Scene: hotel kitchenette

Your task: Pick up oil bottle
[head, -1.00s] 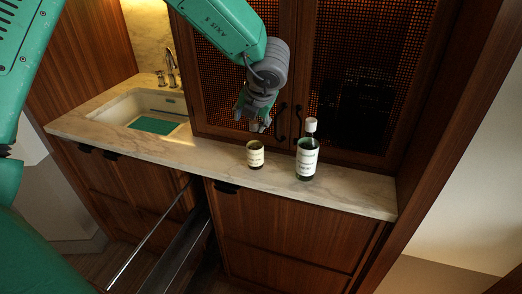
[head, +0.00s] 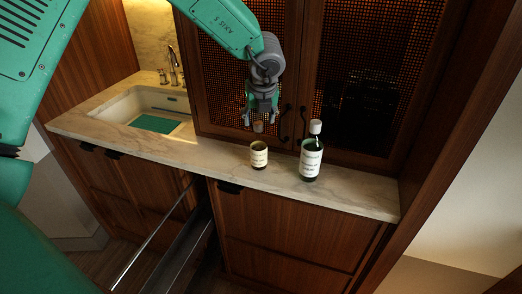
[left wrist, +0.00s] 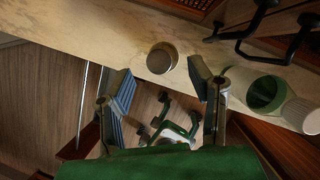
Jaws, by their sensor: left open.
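The oil bottle (head: 311,160) is dark green with a white label and white cap. It stands upright on the marble counter near its right end; in the left wrist view it shows at the right (left wrist: 262,92). My left gripper (head: 262,120) hangs fingers-down above the counter, to the left of the bottle and above and behind a small labelled jar (head: 259,155). It is open and touches neither. In the left wrist view its spread fingers (left wrist: 160,68) have the jar just beyond them, and the bottle lies outside the right finger. My right gripper is out of view.
The marble counter (head: 355,192) is clear right of the bottle. Mesh-fronted cabinet doors with dark handles (head: 302,122) stand close behind. A sink (head: 150,108) with a faucet (head: 173,65) is at the left. Metal rails (head: 180,240) stick out below the counter.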

